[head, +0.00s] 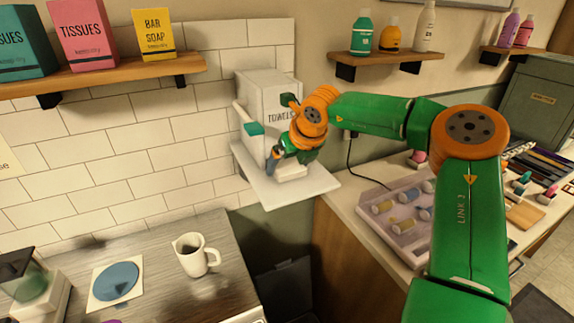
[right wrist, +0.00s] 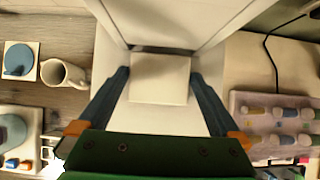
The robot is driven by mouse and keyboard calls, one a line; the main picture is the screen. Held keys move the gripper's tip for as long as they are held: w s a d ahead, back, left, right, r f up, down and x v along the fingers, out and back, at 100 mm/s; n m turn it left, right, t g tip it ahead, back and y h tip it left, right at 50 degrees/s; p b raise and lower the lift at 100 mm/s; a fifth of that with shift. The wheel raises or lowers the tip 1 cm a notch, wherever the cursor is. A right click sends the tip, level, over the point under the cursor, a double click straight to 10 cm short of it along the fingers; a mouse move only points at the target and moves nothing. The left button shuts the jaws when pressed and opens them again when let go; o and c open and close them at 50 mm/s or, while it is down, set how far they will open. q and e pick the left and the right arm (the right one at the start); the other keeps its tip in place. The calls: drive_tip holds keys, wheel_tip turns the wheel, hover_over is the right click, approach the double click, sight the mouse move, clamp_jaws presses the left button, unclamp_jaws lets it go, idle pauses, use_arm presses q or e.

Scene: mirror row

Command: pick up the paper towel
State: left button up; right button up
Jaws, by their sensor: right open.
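The white dispenser (head: 262,92) marked TOWELS stands against the tiled wall, with a lever ending in a teal pad (head: 253,129) on its left side. The paper towel looks like a pale square piece in the right wrist view (right wrist: 160,85), below the dispenser opening. In the head view my right gripper (head: 282,162) is in front of the dispenser's lower part and hides much of that area. In the right wrist view its two dark fingers (right wrist: 160,78) are apart, one on each side of the towel; I cannot tell whether they touch it. My left gripper is not in view.
A white shelf (head: 256,184) sticks out under the dispenser. A white mug (head: 195,254) stands on the grey counter at lower left. A tray of coloured rolls (head: 408,218) is on the right counter. Wall shelves hold boxes and bottles above.

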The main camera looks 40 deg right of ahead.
drive_tip(key=shift+c, duration=0.4)
drive_tip(key=shift+s+a+r, duration=0.1)
drive_tip(key=shift+s+r, duration=0.05)
drive_tip(key=shift+s, duration=0.1)
drive_tip(key=c, duration=0.9)
drive_tip(key=shift+w, duration=0.15)
drive_tip(key=shift+r, duration=0.35)
drive_tip(key=s+a+r+b, duration=0.2)
drive_tip(key=s+r, duration=0.1)
drive_tip(key=r, duration=0.1)
drive_tip(key=s+a+r+b, duration=0.2)
drive_tip(key=s+a+r, duration=0.1)
drive_tip(key=s+r, duration=0.1)
drive_tip(key=s+a+r+b, duration=0.1)
drive_tip(key=s+a+r, duration=0.2)
drive_tip(key=s+r, duration=0.1)
drive_tip(key=shift+s+a+r+b, duration=0.15)
drive_tip(key=shift+s+b, duration=0.1)
drive_tip(key=shift+b, duration=0.15)
